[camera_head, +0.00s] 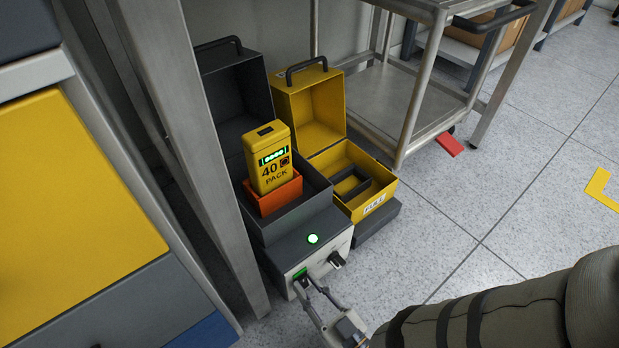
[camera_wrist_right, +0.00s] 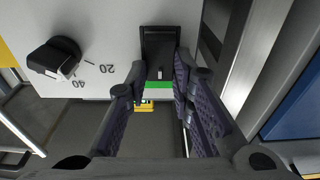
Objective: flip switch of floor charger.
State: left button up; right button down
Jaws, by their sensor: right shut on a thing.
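The floor charger (camera_head: 318,251) is a grey box on the floor with a pale front panel and a lit green lamp (camera_head: 313,238) on top. A yellow battery pack marked 40 (camera_head: 268,165) stands upright in its orange dock (camera_head: 274,194). The black switch (camera_wrist_right: 158,45) is on the front panel, with a green strip below it in the wrist view. My right gripper (camera_head: 302,287) is at the switch; in the wrist view its fingers (camera_wrist_right: 160,82) close in from both sides on it. They partly hide the switch in the head view. My left gripper is not in view.
A black knob (camera_wrist_right: 54,59) with 20 and 40 marks sits beside the switch. An open yellow case (camera_head: 370,207) stands right of the charger. A metal post (camera_head: 214,150) rises close on the left. A metal cart (camera_head: 415,115) stands behind. The right floor is mostly clear.

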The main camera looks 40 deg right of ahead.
jog(key=c, duration=1.4)
grip_release()
